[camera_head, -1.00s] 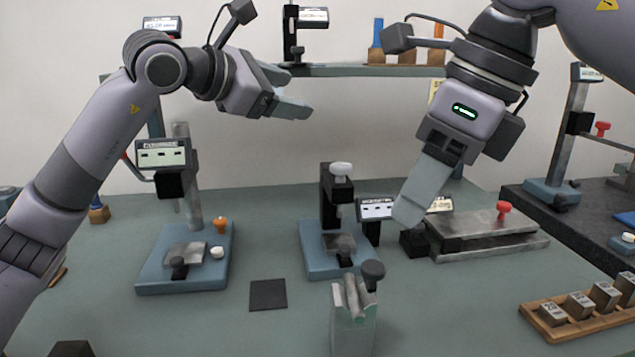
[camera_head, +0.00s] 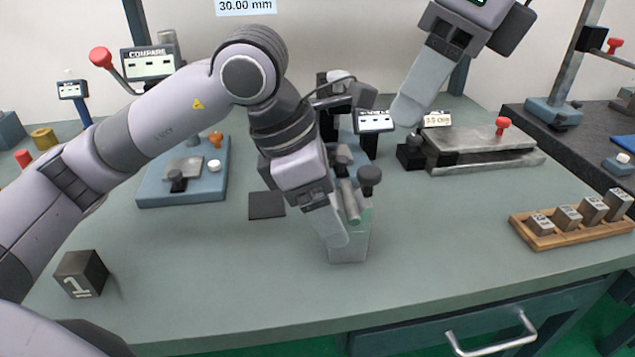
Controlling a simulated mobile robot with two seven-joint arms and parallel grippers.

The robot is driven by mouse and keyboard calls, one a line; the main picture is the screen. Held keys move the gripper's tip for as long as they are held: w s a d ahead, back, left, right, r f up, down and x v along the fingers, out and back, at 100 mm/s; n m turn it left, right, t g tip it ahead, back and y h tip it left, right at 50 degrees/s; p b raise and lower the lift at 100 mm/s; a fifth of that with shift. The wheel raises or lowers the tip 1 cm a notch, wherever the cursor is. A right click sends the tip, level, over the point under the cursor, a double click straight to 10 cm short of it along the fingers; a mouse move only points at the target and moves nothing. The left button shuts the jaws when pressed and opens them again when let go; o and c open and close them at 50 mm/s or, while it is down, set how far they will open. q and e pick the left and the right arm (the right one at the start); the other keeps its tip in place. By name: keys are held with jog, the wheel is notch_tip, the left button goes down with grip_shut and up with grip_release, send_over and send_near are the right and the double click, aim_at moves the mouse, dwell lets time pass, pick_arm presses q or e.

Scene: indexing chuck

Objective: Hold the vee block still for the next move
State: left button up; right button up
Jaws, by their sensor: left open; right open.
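The vee block (camera_head: 350,247) stands on the bench at the front middle, a pale grey-green block. A short metal rod (camera_head: 349,201) leans in its top, with a dark round knob (camera_head: 369,175) beside it. My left gripper (camera_head: 338,228) reaches down over the vee block from the upper left, with its fingers at the block. It is open, and it hides much of the block's left side and top. I cannot tell whether a finger touches the block. My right gripper (camera_head: 418,98) is open and empty, held up above the back of the bench, well apart from the block.
A blue-based gauge stand (camera_head: 183,193) stands left of the block. A dark square pad (camera_head: 266,206) lies between them. A dark cube marked 1 (camera_head: 81,274) sits front left. A wooden rack of small blocks (camera_head: 570,229) is at right.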

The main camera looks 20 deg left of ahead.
pick_arm(q)
jog(key=shift+x, duration=1.5)
jog(key=c, duration=1.2)
jog(key=shift+o, duration=0.2)
